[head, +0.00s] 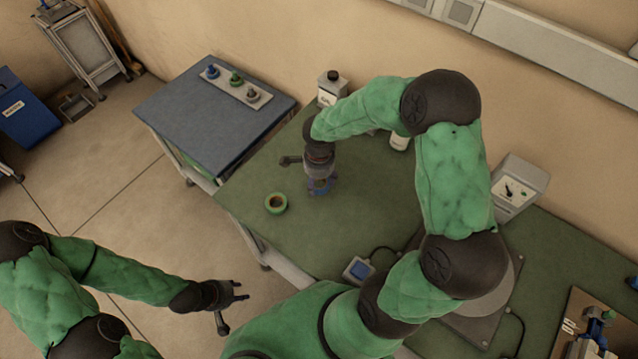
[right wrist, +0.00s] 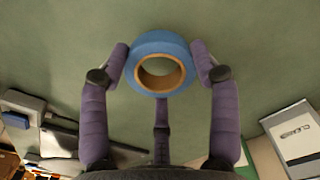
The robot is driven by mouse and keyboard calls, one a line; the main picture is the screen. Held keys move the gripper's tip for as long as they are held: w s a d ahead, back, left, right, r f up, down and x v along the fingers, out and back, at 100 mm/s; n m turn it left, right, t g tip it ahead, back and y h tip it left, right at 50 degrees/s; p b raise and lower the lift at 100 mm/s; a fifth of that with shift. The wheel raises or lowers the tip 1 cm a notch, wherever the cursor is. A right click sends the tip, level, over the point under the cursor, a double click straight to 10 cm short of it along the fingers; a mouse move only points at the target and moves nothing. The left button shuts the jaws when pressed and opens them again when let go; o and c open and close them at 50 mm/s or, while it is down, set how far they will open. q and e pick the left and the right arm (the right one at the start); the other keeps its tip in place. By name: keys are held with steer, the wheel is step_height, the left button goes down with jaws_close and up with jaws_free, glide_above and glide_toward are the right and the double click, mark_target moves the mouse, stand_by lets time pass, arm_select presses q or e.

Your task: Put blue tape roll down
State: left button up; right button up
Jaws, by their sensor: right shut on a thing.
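The blue tape roll (right wrist: 160,40) is a ring with a brown core, held between the purple fingers of my right gripper (right wrist: 161,66) in the right wrist view. The fingers press its left and right sides. In the head view my right gripper (head: 320,186) points down over the green table, and its fingers mostly hide the roll. I cannot tell whether the roll touches the table. My left gripper (head: 241,290) is empty, with its fingers apart, out over the floor beside the table's front edge.
A green tape roll (head: 276,204) lies on the green table (head: 370,215), left of my right gripper. A blue-grey table (head: 200,115) with a peg board (head: 248,95) adjoins at the left. A bottle (head: 331,88) and a meter box (head: 520,185) stand toward the wall. A blue-faced device (head: 358,269) lies near the front.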

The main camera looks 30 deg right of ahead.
steer(key=s+a+r+p, duration=0.2)
steer(key=s+a+r, duration=0.5)
steer(key=s+r, duration=0.2)
steer(key=s, duration=0.2)
steer(key=shift+s+a+r, duration=0.25)
steer(key=shift+s+r, duration=0.1)
steer(key=shift+s, duration=0.05)
steer(key=n+b, duration=0.4)
steer(key=n, duration=1.2)
glide_toward(290, 193)
steer(key=shift+s+f, duration=0.55)
steer(key=shift+s, duration=0.2)
steer(key=shift+w+f+n, duration=0.55)
steer(key=shift+w+n, duration=0.25)
steer(key=shift+n, duration=0.2)
